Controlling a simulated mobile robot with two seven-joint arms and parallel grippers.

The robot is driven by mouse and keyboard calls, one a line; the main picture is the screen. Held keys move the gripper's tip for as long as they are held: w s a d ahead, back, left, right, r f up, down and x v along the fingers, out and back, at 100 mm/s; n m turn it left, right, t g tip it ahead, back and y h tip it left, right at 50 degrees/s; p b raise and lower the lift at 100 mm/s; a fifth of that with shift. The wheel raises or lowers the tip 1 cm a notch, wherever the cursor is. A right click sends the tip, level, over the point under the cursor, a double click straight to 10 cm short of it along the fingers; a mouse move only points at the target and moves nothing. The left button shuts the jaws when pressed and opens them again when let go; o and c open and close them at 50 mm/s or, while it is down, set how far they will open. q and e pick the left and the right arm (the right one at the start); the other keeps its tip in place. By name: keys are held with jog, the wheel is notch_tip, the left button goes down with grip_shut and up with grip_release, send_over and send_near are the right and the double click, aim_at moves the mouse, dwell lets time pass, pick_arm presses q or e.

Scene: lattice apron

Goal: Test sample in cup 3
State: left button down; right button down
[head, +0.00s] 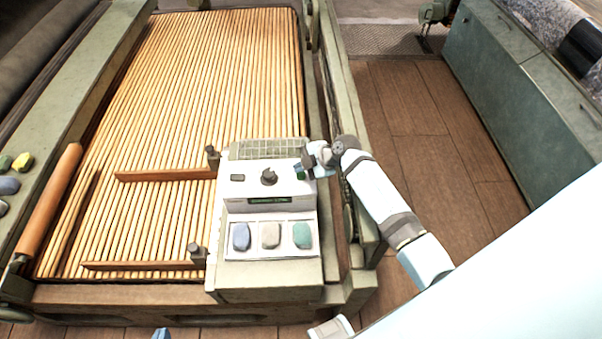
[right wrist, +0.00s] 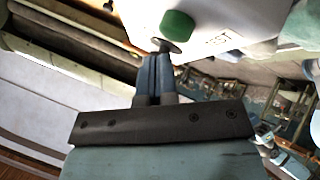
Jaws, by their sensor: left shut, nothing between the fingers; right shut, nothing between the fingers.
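A white tester (head: 267,190) sits on the machine's front corner, with a dark knob (head: 269,176), a green-lit display (head: 268,200) and a green button (head: 299,175). A tray at its front holds a blue sample (head: 241,236), a pale beige sample (head: 270,235) and a teal sample (head: 302,235). No cup numbers are legible. My right gripper (head: 302,166) is shut and empty at the tester's right end. In the right wrist view its fingertips (right wrist: 160,58) are at a small dark disc (right wrist: 167,45) beside the green button (right wrist: 177,25); contact is unclear. My left gripper (head: 161,334) barely shows at the bottom edge.
A slatted apron (head: 190,90) fills the machine bed left of the tester. Wooden bars (head: 165,175) reach left from posts near it. Coloured lumps (head: 10,185) lie on the left rail. Brown floor (head: 420,130) is clear right of the machine, up to a green cabinet (head: 530,110).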

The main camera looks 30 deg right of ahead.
aim_at(301, 175)
jog(key=shift+f, duration=0.3)
jog(key=shift+f+b, duration=0.55)
dwell(0.6)
jog(key=shift+r, duration=0.15)
jog(key=shift+r+p, duration=0.65)
jog(key=shift+r, duration=0.15)
jog(key=shift+r+p, duration=1.8)
jog(key=shift+r, duration=0.8)
jog(key=shift+f, duration=0.1)
